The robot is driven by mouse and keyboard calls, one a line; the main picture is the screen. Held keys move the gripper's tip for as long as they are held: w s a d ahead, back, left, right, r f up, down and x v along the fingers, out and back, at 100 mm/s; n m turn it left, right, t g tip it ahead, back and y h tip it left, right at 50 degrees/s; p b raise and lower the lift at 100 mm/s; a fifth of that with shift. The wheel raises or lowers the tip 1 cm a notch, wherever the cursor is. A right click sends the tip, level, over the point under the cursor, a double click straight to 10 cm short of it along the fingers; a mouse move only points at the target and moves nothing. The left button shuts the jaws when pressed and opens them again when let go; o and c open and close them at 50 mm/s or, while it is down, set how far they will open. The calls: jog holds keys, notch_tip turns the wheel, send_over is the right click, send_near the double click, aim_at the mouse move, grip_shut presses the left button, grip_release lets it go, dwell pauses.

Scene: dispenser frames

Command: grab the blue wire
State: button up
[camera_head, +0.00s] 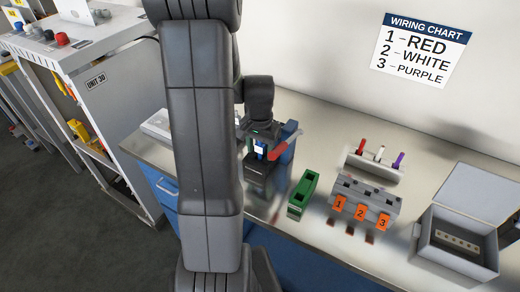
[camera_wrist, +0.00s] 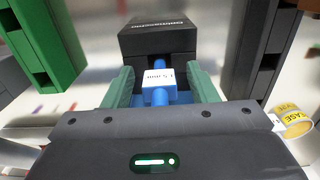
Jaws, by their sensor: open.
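The blue wire (camera_wrist: 158,97), with a white label bearing small print, stands in front of a black block (camera_wrist: 160,38) in the wrist view. My gripper (camera_wrist: 160,74) is open, with one green finger on each side of the blue wire. I cannot tell whether either finger touches it. In the head view my gripper (camera_head: 260,146) is over the counter, and a bit of blue and white shows at it. My arm and wrist hide part of that spot.
A green block (camera_head: 303,194) and a grey terminal block (camera_head: 366,200) with orange tags 1, 2, 3 stand to the right. Red, white and purple wires are behind it. An open grey box (camera_head: 458,245) is at far right. A yellow roll (camera_wrist: 294,122) lies near my wrist.

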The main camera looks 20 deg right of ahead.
jog(key=c, duration=1.1)
jog(key=shift+c, duration=0.2)
jog(key=shift+r, duration=0.1)
